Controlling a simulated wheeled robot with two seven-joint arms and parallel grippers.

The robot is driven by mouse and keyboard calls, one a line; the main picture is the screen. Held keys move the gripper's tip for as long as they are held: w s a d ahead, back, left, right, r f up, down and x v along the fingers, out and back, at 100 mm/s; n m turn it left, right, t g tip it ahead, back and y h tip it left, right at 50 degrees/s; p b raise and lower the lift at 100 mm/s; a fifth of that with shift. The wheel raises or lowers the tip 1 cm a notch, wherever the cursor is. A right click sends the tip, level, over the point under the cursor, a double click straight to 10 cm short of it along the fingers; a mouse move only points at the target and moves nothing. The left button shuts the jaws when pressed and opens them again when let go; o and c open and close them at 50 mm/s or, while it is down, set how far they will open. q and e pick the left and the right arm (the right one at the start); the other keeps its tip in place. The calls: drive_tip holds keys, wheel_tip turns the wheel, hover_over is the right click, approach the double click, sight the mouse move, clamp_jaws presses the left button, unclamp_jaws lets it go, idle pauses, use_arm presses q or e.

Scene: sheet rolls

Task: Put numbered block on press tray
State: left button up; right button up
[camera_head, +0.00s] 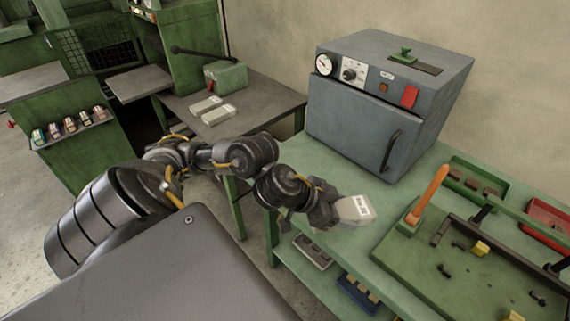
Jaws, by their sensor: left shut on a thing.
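My left gripper (326,213) is shut on a pale grey block (356,209) with a white label on its top. The marking on the label is too small to read. The gripper holds the block over the near left part of the light green bench (375,245), in front of the grey oven-like box; I cannot tell its exact height. Two similar pale blocks (213,109) lie side by side on the dark-topped table at the back. I cannot tell for sure which surface is the press tray. My right gripper is not in view.
The grey box (356,128) with gauge and door handle stands on the bench. A green fixture plate (450,262) with an upright orange handle (430,195) lies at the right. A green device with a long lever (225,76) stands on the back table. Bins sit on a lower shelf.

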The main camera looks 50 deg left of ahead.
use_arm(q)
drive_tip(key=w+d+r+m+g+h, duration=0.1)
drive_tip(key=d+r+m, duration=0.1)
drive_tip(key=d, duration=0.6)
drive_tip(key=d+r+m+g+h, duration=0.1)
drive_tip(key=d+m+h, duration=0.1)
drive_tip(key=d, duration=0.5)
drive_tip(key=shift+w+d+r+g, duration=0.35)
drive_tip(key=shift+g, duration=0.05)
